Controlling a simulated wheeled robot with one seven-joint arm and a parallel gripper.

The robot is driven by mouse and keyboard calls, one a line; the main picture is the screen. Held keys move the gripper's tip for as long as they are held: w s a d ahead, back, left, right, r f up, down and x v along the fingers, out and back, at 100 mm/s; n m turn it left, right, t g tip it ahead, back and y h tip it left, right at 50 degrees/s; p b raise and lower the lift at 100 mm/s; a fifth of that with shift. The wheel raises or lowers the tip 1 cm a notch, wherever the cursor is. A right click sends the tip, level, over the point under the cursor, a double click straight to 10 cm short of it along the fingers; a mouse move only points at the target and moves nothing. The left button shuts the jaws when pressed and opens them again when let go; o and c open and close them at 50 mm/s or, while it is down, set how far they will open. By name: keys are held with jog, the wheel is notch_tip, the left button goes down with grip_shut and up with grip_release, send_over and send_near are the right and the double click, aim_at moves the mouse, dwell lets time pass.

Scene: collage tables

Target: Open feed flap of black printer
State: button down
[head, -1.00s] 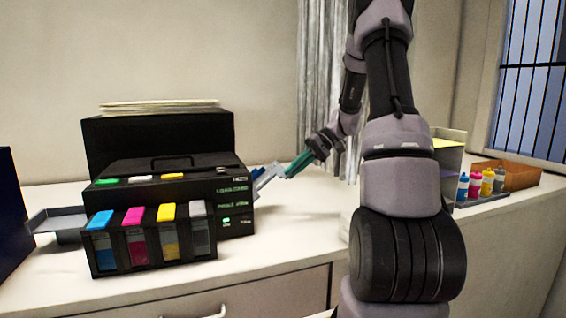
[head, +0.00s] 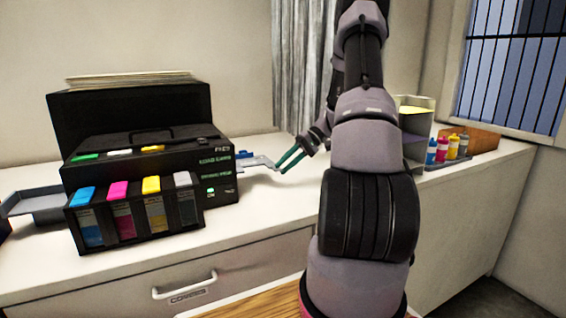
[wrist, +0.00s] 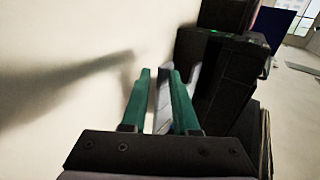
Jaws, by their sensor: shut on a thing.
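The black printer (head: 150,130) stands on the white counter at the left, and its dark body also shows in the wrist view (wrist: 215,80). Its grey feed flap (head: 258,163) sticks out nearly level from the printer's right side. My gripper (head: 280,168), with green fingers, is at the flap's outer end. In the wrist view, the flap (wrist: 163,97) lies between the two fingers of my gripper (wrist: 160,72), which is shut on it. The exact contact is partly hidden.
Ink cartridges (head: 124,215) fill the printer's front, and a grey tray (head: 40,203) juts out at its left. Small ink bottles (head: 442,150) and an orange box (head: 482,140) stand at the right. The counter (head: 270,205) is clear before the flap.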

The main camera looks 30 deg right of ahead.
jog(key=shift+s+a+f, duration=0.15)
jog(key=shift+s+f, duration=0.2)
jog(key=shift+f, duration=0.35)
jog(key=c, duration=1)
grip_release()
jog(key=shift+o, duration=0.2)
jog(key=shift+w, duration=0.15)
jog(key=shift+a, duration=0.15)
jog(key=shift+w, duration=0.1)
